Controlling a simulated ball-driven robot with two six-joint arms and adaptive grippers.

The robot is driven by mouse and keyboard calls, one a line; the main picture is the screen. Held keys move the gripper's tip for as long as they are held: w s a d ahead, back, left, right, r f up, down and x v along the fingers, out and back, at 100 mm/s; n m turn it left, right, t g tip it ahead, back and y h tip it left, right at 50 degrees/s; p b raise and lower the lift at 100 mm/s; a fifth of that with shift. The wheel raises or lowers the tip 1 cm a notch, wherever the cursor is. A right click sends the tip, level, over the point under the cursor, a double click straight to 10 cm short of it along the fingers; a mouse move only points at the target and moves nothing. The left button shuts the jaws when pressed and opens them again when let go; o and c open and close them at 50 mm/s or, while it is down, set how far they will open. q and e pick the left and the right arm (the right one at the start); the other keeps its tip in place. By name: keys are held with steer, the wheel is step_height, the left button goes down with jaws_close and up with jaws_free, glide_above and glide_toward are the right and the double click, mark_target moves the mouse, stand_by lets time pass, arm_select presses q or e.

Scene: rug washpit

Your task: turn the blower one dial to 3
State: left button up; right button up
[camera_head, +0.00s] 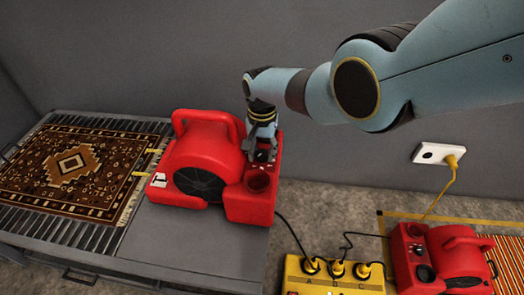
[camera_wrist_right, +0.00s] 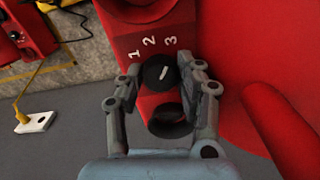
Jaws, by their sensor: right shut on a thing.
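Blower one (camera_head: 205,150) is a red blower with a white tag marked 1, standing on a grey table. Its black dial (camera_wrist_right: 160,73) shows in the right wrist view, with the white numbers 1, 2 and 3 (camera_wrist_right: 152,44) in an arc above it. The dial's short white mark slants to the upper right, on the side of the 3; the exact setting is hard to tell. My right gripper (camera_head: 262,152) comes down onto the blower's control box. In the wrist view, my right gripper (camera_wrist_right: 166,70) has its fingers on either side of the dial, shut on it. My left gripper is out of view.
A patterned rug (camera_head: 75,170) lies on the slatted table left of the blower. A second red blower (camera_head: 455,258) is at lower right. A yellow power box (camera_head: 335,283) with several plugs and a wall socket (camera_head: 432,154) with a cord are nearby.

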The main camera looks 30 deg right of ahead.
mark_target(262, 153)
steer(key=o, duration=0.9)
steer(key=shift+r, duration=0.1)
step_height(262, 153, up, 12)
steer(key=shift+f, duration=0.15)
stand_by(0.5)
